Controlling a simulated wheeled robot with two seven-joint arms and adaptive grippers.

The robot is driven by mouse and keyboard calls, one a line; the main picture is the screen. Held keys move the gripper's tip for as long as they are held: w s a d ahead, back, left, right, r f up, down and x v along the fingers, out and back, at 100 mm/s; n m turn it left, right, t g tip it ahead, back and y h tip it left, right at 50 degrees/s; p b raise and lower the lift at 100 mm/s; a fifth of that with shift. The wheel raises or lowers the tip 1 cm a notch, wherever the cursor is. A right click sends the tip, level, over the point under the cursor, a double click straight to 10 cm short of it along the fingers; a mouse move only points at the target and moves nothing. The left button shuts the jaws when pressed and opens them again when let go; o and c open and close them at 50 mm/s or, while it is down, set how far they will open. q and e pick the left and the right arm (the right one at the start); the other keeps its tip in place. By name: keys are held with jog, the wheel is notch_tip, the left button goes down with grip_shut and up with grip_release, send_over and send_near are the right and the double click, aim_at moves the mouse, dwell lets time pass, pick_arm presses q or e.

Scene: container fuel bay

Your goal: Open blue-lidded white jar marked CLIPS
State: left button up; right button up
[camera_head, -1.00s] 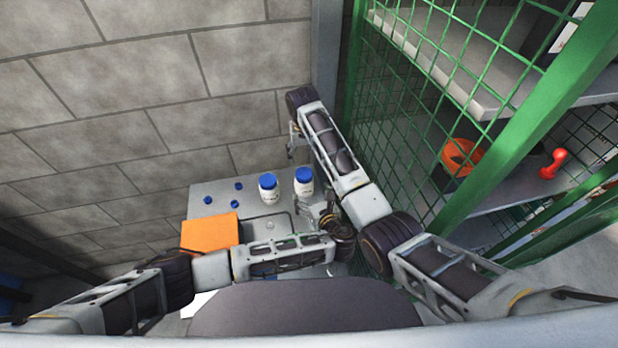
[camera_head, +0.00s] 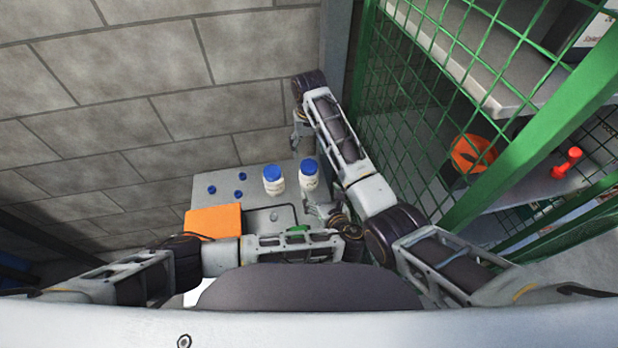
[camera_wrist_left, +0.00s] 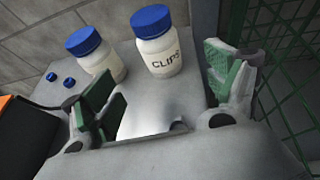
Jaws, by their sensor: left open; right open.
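The white jar marked CLIPS (camera_wrist_left: 160,52), with a blue lid (camera_wrist_left: 152,20), stands upright on the grey tabletop (camera_wrist_left: 40,92). In the head view the jar (camera_head: 308,184) is the right one of two. My left gripper (camera_wrist_left: 166,95) is open and empty, its green-padded fingers spread in front of the jar, apart from it. In the head view my left gripper (camera_head: 318,211) is just below the jar, partly hidden by its own arm. My right gripper (camera_head: 300,132) is open and hangs near the wall behind the jar; its fingers show only small.
A second blue-lidded white jar (camera_head: 274,183) stands close to the left. Several small blue caps (camera_head: 239,177) lie further left. An orange box (camera_head: 214,221) is at the table's left. A green mesh fence (camera_head: 425,110) bounds the right; a block wall (camera_head: 130,90) stands behind.

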aim_at(312, 180)
pick_arm(q)
jog(key=shift+x, duration=6.3)
grip_shut()
pick_arm(e)
jog(key=shift+s+a, duration=0.1)
jog(key=shift+a, duration=0.05)
jog(key=m, duration=1.3)
jog(key=shift+m, duration=2.5)
